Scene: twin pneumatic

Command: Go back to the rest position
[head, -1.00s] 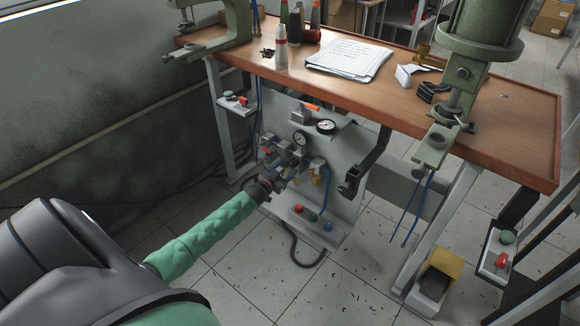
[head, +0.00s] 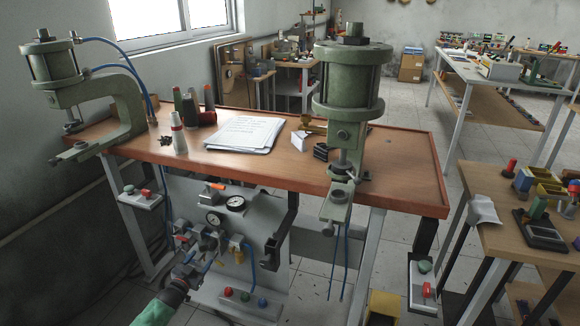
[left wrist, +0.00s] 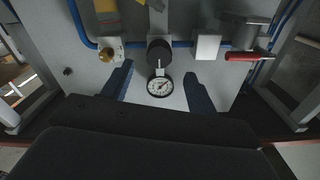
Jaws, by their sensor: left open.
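My left gripper (head: 190,268) is at the lower left of the head view, close in front of the grey pneumatic panel (head: 262,278) under the bench. Its green-sleeved arm comes in from the bottom edge. In the left wrist view its two dark fingers (left wrist: 158,88) are spread apart with nothing held between them. A round white-faced gauge (left wrist: 160,87) shows between the fingers, below a black knob (left wrist: 160,52). Whether the fingers touch the panel cannot be told. My right gripper is in neither view.
The wooden bench (head: 400,165) carries a left press (head: 125,108), a right press (head: 350,90), papers (head: 243,133) and thread cones. Valves, a red lever (left wrist: 245,56) and blue hoses crowd the panel. A yellow bin (head: 383,305) stands below. A side table (head: 490,225) is at right.

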